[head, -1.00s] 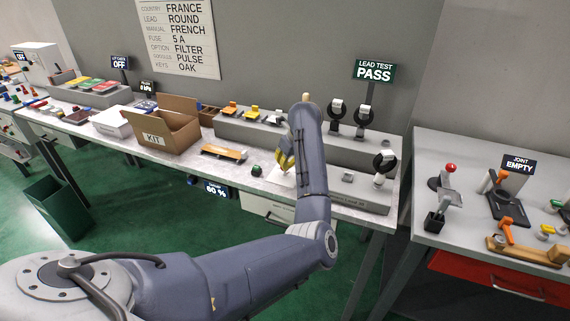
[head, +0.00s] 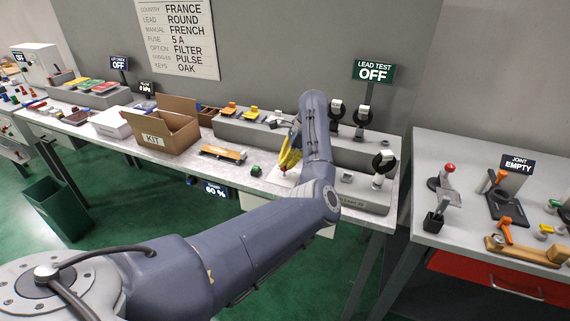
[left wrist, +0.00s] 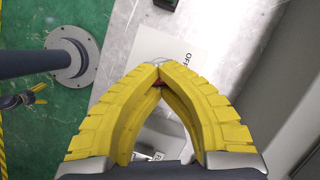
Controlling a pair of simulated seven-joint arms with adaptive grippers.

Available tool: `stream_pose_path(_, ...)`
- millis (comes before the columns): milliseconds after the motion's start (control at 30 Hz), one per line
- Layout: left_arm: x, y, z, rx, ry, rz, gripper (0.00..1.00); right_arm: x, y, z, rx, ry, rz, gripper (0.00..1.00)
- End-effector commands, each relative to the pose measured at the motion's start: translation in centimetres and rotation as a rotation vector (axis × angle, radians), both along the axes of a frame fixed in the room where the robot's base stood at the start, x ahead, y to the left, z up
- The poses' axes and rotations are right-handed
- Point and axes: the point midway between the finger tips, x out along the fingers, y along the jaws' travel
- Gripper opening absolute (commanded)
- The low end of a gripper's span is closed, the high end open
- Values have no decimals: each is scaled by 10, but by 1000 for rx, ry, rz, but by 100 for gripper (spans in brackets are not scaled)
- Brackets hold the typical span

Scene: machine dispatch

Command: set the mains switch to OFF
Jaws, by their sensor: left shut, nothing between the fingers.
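My left gripper (head: 284,168) reaches down to the bench, with its yellow fingers over a white plate (head: 277,178). In the left wrist view the fingers (left wrist: 159,66) are shut with tips together and nothing held. The plate (left wrist: 150,46) carries the printed word OFF beside the fingertips. A small red part (left wrist: 159,83) shows between the fingers, perhaps part of the mains switch, which they mostly hide; its position cannot be read. The lead test sign (head: 374,71) reads OFF. A small dark and yellow piece (left wrist: 36,95) at the wrist view's left edge may be my right gripper.
A green-topped button block (head: 256,169) and an orange-and-wood piece (head: 223,153) lie left of the gripper. An open KIT box (head: 165,128) stands further left. A grey raised ledge (head: 235,129) runs behind. Black holders (head: 383,162) stand to the right.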

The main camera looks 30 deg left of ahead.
Motion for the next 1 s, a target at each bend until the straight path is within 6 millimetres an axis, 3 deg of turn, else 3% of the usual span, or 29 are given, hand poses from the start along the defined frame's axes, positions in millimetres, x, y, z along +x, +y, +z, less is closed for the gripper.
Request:
stream_pose_path(400,2,-3,-1,-9,0,252,0,0,0,0,0,0,0,100)
stream_pose_path(1000,2,-2,-1,-8,-1,330,0,0,0,0,0,0,0,100)
